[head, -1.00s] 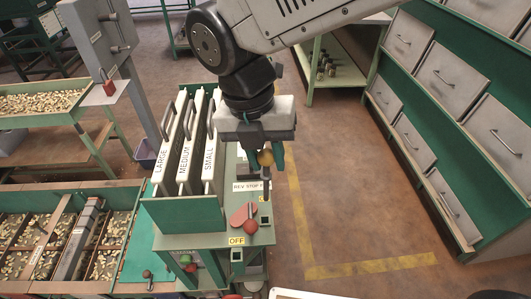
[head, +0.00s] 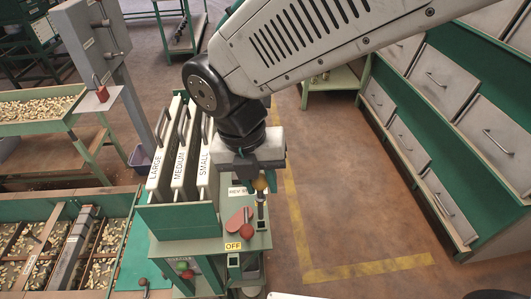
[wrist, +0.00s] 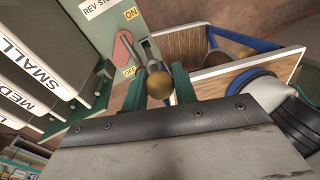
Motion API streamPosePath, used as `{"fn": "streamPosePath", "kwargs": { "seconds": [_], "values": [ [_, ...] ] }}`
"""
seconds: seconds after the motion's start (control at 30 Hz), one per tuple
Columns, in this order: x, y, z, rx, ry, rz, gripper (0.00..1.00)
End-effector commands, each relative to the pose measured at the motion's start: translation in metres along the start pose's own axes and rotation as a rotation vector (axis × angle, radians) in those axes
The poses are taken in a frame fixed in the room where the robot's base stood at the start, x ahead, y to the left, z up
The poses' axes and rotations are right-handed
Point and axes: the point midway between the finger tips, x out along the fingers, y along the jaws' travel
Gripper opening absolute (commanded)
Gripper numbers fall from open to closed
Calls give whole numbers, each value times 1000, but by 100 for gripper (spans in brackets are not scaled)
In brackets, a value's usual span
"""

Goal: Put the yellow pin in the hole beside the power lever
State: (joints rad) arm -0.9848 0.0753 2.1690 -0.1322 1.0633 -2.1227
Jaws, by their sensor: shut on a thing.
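My gripper (head: 261,180) is shut on the yellow pin (head: 261,187), whose round yellow head shows between the green fingers in the wrist view (wrist: 160,85). Its metal shaft points down over the green machine top (head: 205,245). The power lever (head: 247,231) has a red knob and a red plate, just left of and below the pin in the head view. The yellow OFF label (head: 233,246) is by the lever, with a dark square socket (head: 234,260) below it. The yellow ON label (wrist: 131,14) shows in the wrist view. I cannot tell whether the pin's tip touches anything.
The LARGE, MEDIUM and SMALL plates (head: 204,165) stand upright close to the left of my gripper. Nut trays (head: 65,250) lie further left. Drawer cabinets (head: 440,130) stand at the right, with open floor (head: 340,190) between.

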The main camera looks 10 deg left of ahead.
Motion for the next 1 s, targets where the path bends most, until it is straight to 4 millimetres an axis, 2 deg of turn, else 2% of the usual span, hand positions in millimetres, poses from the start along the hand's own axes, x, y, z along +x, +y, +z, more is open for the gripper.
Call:
{"fn": "streamPosePath", "kwargs": {
  "seconds": [0.37, 0.77, 1.0],
  "values": [
    [0, 0, 1, 0, 0, 0, 4],
    [16, 3, 1, 0, 1, -1, 4],
    [18, 3, 1, 0, 1, -1, 4]
  ]
}}
